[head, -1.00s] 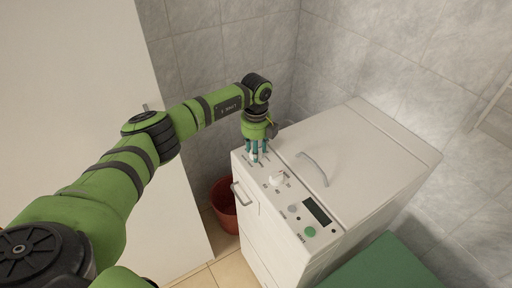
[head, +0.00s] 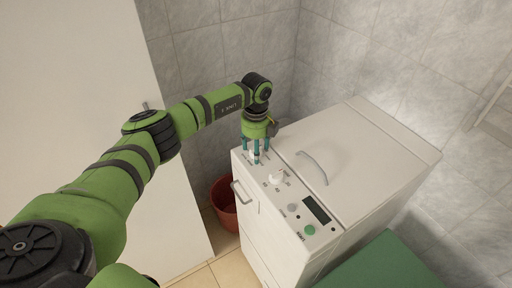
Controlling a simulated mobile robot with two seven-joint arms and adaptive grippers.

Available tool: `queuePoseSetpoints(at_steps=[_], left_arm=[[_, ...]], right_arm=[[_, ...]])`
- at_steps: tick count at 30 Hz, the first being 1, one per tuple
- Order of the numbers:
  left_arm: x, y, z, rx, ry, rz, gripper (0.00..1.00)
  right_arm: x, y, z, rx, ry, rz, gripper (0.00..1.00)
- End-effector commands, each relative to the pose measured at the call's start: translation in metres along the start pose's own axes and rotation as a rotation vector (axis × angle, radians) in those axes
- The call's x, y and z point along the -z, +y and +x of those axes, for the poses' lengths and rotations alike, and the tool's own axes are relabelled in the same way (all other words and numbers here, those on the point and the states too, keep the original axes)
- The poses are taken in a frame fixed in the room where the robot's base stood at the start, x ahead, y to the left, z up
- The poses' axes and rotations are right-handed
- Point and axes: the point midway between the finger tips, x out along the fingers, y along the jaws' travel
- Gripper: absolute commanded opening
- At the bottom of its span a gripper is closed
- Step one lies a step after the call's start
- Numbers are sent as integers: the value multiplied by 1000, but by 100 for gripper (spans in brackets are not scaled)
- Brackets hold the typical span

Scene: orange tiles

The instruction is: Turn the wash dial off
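My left gripper (head: 256,152) comes down over the far left corner of the white machine's control panel. Its teal fingers are spread apart around a small white dial (head: 253,155), which is partly hidden behind them. I cannot make out whether a fingertip touches the dial, or which way the dial points. A second white dial (head: 277,177) stands uncovered on the panel, nearer to me, with small dark markings around it. My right gripper is not in view.
The white machine (head: 345,155) has a lid handle (head: 313,167) and a front handle (head: 240,192). Its panel has a dark display (head: 316,209) and a green button (head: 310,230). A red bucket (head: 223,205) stands left, a green surface (head: 382,265) right. Tiled walls close the back.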

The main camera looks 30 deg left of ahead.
Motion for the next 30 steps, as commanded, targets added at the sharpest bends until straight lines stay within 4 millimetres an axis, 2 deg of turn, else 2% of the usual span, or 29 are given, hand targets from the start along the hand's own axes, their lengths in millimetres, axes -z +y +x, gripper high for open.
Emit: queuePoseSetpoints(at_steps=[5, 8, 21, 25, 30], left_arm=[[-1, -1, -2, 2, -1, 1, 63], [-1, -1, -11, 4, -2, 0, 63], [-1, -1, -97, 4, -2, 1, 63], [0, -1, -113, 2, -1, 0, 63], [0, 0, -120, -1, 0, 0, 63]], right_arm=[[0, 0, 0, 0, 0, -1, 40], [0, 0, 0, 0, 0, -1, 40], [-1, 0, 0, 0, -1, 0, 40], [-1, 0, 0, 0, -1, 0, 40], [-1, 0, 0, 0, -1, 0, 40]])
